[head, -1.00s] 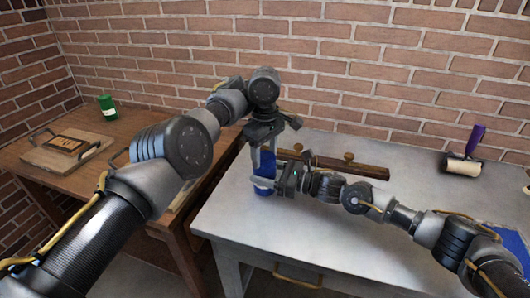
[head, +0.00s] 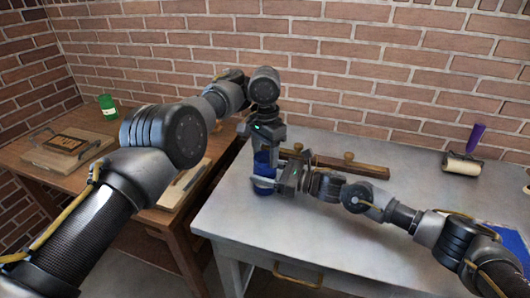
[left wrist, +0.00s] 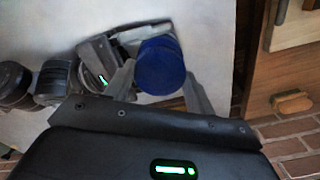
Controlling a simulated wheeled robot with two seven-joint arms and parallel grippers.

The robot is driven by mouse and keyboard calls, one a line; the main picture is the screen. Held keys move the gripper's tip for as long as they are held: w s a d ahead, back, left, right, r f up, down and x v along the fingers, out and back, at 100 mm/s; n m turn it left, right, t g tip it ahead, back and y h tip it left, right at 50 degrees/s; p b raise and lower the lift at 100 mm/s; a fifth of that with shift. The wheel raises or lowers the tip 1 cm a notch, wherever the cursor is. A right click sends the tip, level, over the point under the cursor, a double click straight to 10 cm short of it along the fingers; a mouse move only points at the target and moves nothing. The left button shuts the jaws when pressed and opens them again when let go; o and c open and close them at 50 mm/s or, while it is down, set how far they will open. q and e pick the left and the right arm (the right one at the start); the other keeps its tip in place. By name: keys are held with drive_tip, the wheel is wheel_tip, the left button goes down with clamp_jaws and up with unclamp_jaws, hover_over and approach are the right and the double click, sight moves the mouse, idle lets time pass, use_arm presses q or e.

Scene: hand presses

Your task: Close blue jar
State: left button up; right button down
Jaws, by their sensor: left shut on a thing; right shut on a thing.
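The blue jar (head: 264,189) stands on the light grey table near its left edge. Its round blue top (left wrist: 161,65) fills the gap between my left fingers in the left wrist view. My left gripper (head: 263,158) comes down from above and is shut on the blue lid at the jar's top. My right gripper (head: 265,181) reaches in from the right and is shut on the jar's body, low down. The fingers hide much of the jar, so I cannot tell how the lid sits on it.
A wooden bar with knobs (head: 350,167) lies behind the jar. A purple-handled roller (head: 464,163) and a blue sheet (head: 503,238) are at the right. The table's front is clear.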

use_arm(q)
drive_tip(key=m, duration=1.2)
drive_tip(key=shift+m, duration=0.3)
drive_tip(key=m, duration=0.7)
drive_tip(key=shift+m, duration=0.3)
drive_tip(key=m, duration=0.7)
drive_tip(key=o, duration=1.2)
drive_tip(key=shift+f, duration=0.1)
drive_tip(key=shift+c, duration=0.2)
wheel_tip(320, 180, up, 8)
drive_tip(key=shift+d+f, duration=0.1)
drive_tip(key=shift+f, duration=0.15)
